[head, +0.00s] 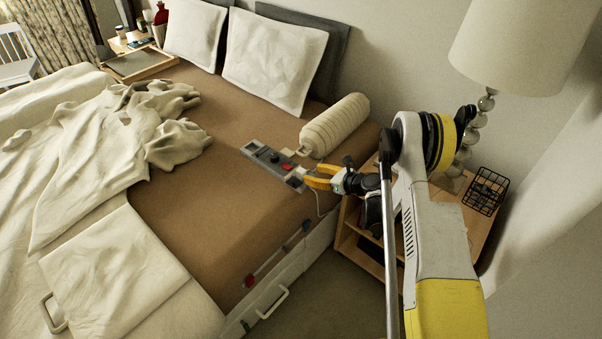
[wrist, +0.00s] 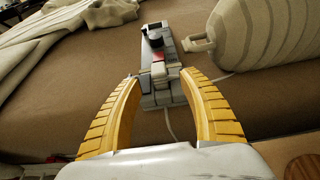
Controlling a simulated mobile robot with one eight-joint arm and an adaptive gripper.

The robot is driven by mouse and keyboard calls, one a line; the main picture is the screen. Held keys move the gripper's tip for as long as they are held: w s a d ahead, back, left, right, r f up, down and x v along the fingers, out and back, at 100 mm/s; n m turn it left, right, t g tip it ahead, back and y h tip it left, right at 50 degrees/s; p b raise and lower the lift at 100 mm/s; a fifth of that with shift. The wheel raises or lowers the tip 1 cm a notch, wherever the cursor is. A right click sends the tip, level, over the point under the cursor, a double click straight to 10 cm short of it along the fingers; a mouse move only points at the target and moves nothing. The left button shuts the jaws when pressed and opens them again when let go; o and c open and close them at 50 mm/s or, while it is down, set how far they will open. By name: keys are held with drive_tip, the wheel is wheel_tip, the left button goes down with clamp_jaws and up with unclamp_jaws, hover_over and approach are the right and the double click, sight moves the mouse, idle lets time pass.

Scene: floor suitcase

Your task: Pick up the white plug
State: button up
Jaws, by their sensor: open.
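A grey power strip (head: 258,153) lies on the brown bed surface near the bed's right edge. It also shows in the wrist view (wrist: 168,45), running away from me, with a dark block, a red part and small pale pieces on it. A small whitish block (head: 293,182), possibly the white plug, sits at the strip's near end beside my fingertips. My gripper (head: 308,176) is open, its yellow fingers pointing at that near end. In the wrist view my gripper (wrist: 160,77) has its fingertips either side of the strip's near part. I cannot tell whether they touch it.
A cream bolster (head: 335,125) lies close behind the strip. A white cord (wrist: 171,126) runs from the strip's near end toward the bed edge. A nightstand (head: 463,213) with a lamp (head: 520,45) and wire basket (head: 485,190) stands at right.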

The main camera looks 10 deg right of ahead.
sight(305, 172)
drive_tip(key=b+x, duration=0.3)
drive_tip(key=x, duration=0.3)
drive_tip(key=shift+a+f, duration=0.2)
drive_tip(key=shift+f, duration=0.05)
drive_tip(key=shift+r, duration=0.15)
clamp_jaws()
